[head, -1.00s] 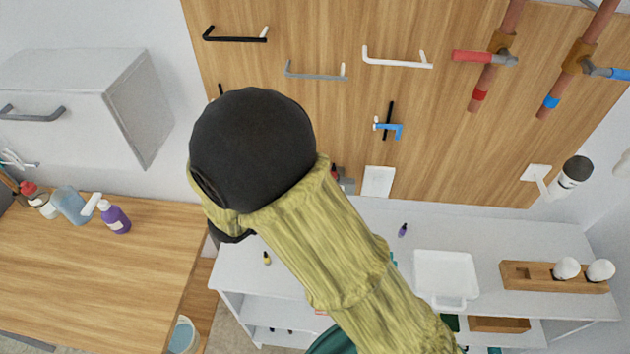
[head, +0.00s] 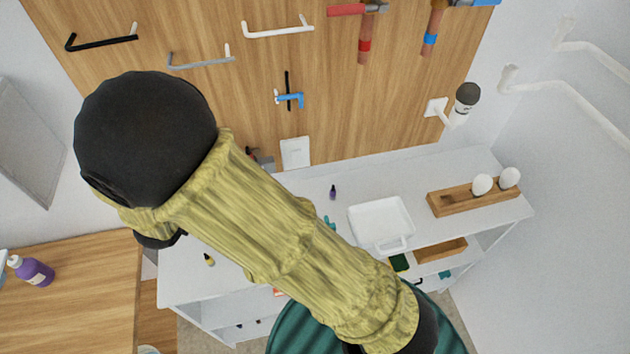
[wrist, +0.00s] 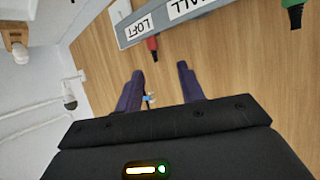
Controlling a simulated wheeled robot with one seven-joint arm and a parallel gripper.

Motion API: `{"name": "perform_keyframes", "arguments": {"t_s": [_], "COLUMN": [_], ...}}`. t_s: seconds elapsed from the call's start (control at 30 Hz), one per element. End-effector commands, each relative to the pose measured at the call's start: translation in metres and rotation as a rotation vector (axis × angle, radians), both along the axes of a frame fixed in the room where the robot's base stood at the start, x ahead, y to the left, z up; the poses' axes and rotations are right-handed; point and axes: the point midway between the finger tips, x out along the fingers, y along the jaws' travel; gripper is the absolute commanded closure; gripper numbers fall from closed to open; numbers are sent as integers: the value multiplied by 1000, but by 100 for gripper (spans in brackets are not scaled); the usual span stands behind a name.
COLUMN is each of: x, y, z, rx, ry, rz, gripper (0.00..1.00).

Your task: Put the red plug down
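A red plug (wrist: 152,45) shows in the wrist view, just below a grey strip (wrist: 150,22) with a white label reading LOFT; it appears to touch the strip. My gripper (wrist: 160,68) is open, its two dark fingers apart and nothing visibly held between them. The red plug lies beyond the fingertips in the picture, apart from them. A green plug (wrist: 294,14) hangs from the same strip at the upper right. In the head view my arm hides the gripper, and a small red and grey item by the wall is partly hidden.
A white counter (head: 300,215) holds a white tray (head: 380,245), a wooden holder (head: 440,204) and small bottles. A purple bottle (head: 34,272) stands on the wooden worktop (head: 70,315) at left.

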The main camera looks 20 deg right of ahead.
Motion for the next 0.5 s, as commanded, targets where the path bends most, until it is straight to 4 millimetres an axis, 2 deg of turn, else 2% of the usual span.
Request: {"name": "perform_keyframes", "arguments": {"t_s": [0.1, 0.27, 0.37, 0.5], "x": [25, 47, 49, 39], "y": [-14, -32, -46, -71], "z": [5, 11, 13, 16], "rx": [86, 207, 260, 310], "ry": [30, 111, 174, 285], "rz": [77, 231, 315, 422], "gripper": [61, 61, 61, 61]}}
